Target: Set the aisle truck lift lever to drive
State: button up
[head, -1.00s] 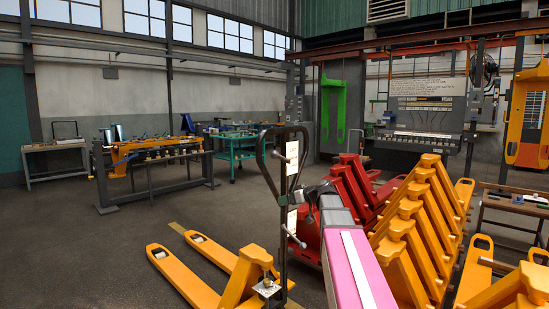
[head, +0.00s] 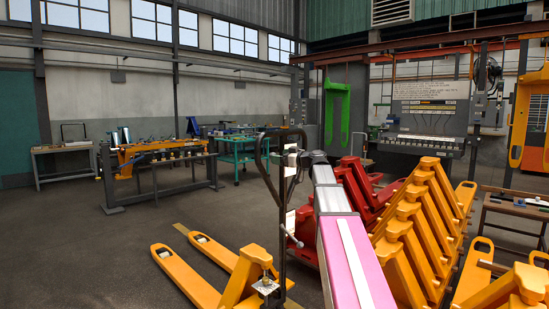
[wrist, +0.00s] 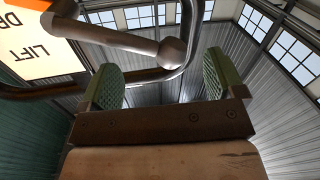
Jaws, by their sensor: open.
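The aisle truck stands in the head view with yellow forks (head: 210,270) and an upright dark loop handle (head: 259,160). In the wrist view its lift lever (wrist: 130,39) is a grey rod ending in a round knob. A plate (wrist: 35,42) beside it reads LIFT and part of another word, upside down. My gripper (wrist: 160,75) is open, with green pads either side of the knob in the picture. The knob appears near fingertip level; I cannot tell its depth or any contact. In the head view my gripper (head: 292,152) is small beside the handle.
The dark handle tube (wrist: 150,77) curves close behind my fingers. Red pallet trucks (head: 360,195) and a row of yellow ones (head: 415,225) stand close on the right. A workbench (head: 160,165) is at the back left. Floor (head: 110,245) is open at left.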

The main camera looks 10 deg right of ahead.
jog(key=shift+x, duration=1.85)
jog(key=shift+c, duration=0.3)
jog(key=c, duration=1.2)
